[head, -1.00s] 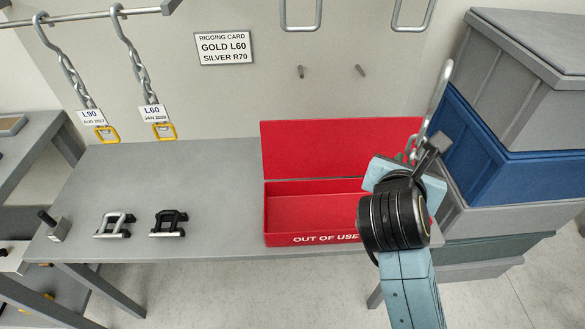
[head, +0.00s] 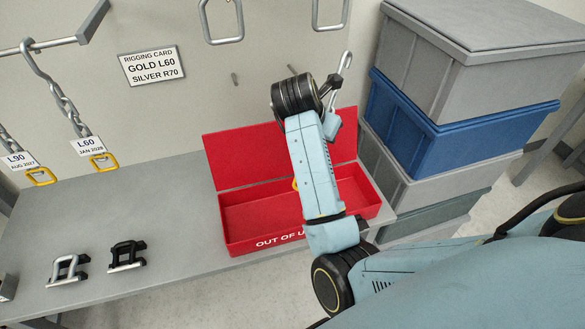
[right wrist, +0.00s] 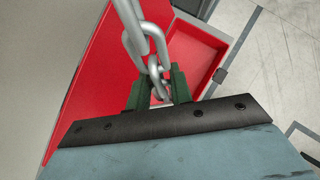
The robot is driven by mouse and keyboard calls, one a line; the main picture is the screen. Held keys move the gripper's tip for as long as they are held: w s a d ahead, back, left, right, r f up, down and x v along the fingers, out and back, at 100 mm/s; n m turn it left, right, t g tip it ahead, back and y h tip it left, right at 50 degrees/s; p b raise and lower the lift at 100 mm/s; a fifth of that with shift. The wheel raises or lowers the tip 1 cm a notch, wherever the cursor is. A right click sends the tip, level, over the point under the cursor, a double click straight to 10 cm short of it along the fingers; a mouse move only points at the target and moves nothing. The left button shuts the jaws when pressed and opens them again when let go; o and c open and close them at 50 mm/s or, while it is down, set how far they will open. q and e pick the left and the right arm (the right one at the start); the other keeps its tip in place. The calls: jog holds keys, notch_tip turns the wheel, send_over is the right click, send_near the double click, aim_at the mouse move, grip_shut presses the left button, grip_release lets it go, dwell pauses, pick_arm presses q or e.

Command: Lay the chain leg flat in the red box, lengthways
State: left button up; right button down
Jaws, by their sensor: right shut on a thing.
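The chain leg (head: 347,65) is silver, with a long link at its top, and stands up above my right gripper (head: 331,88) in the head view. In the right wrist view the chain (right wrist: 134,30) passes between the green fingertips of my right gripper (right wrist: 157,92), which is shut on it. The open red box (head: 240,217) is on the bench below, lid raised at the back. My right arm hides part of its inside. A small yellow bit (head: 295,184) shows beside my arm over the box. The red box also shows beyond the chain in the right wrist view (right wrist: 196,48). My left gripper is not in view.
Two tagged chains, L60 (head: 67,105) and L90 (head: 8,145), hang from the rail at left. A silver shackle-like part (head: 67,269) and a black one (head: 127,254) lie on the bench. Stacked crates (head: 455,110) stand close to the right of the box.

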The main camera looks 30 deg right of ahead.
jog(key=a+f+m+y+b, duration=0.2)
jog(key=f+y, duration=0.1)
jog(key=f, duration=0.4)
jog(key=a+f+m+g+y+b, duration=0.1)
jog(key=a+f+m+y+b, duration=0.1)
jog(key=f, duration=0.5)
jog(key=a+f+m+y+b, duration=0.2)
jog(key=a+f+m+y, duration=0.1)
jog(key=f+m+y, duration=0.1)
jog(key=shift+w+f+g+y+b, duration=0.2)
jog(key=shift+f+y, duration=0.15)
jog(key=shift+f, duration=0.35)
jog(key=shift+w+f+g+y+b, duration=0.1)
jog(key=shift+f+g+y+b, duration=0.2)
jog(key=shift+f, duration=0.4)
jog(key=c, duration=1.2)
grip_release()
jog(key=shift+o, duration=0.2)
jog(key=shift+s+f, duration=0.15)
